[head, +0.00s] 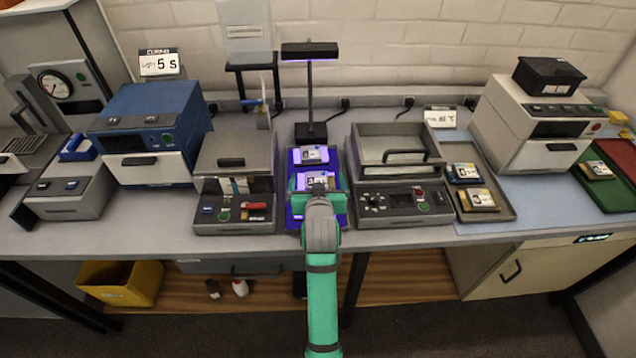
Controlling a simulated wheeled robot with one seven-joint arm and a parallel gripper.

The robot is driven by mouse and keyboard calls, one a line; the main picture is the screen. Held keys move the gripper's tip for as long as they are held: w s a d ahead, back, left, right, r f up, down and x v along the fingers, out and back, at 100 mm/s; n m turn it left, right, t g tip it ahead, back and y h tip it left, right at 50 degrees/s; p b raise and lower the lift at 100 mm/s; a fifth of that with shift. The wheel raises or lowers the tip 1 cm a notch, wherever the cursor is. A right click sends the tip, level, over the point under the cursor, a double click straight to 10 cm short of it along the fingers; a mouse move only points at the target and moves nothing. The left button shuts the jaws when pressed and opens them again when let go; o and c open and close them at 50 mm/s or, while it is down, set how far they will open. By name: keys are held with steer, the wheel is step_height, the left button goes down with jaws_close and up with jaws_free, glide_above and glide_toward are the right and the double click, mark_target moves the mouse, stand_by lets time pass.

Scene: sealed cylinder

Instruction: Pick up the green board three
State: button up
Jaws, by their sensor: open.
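A tray (338,214) under the lamp holds small boards with white labels, tinted violet by the light. One board (316,179) lies mid-tray with a label that seems to read 3; its true colour cannot be told. Another board (311,155) lies behind it. My green and grey arm reaches in from the front, and my gripper (318,189) is over the tray at the near side of the middle board. The gripper is open. My arm hides the front part of the tray, and whether the fingers touch the board cannot be told.
The lamp (310,50) stands just behind the tray. Grey machines flank it, one on the left (234,185) and one on the right (400,190). A grey tray (494,178) holds two boards. A green tray (615,185) at far right holds one.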

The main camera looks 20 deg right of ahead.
steer(key=shift+w+f, duration=0.55)
steer(key=shift+w, duration=0.1)
steer(key=shift+d, duration=0.1)
steer(key=c, duration=0.9)
steer(key=shift+r, duration=0.1)
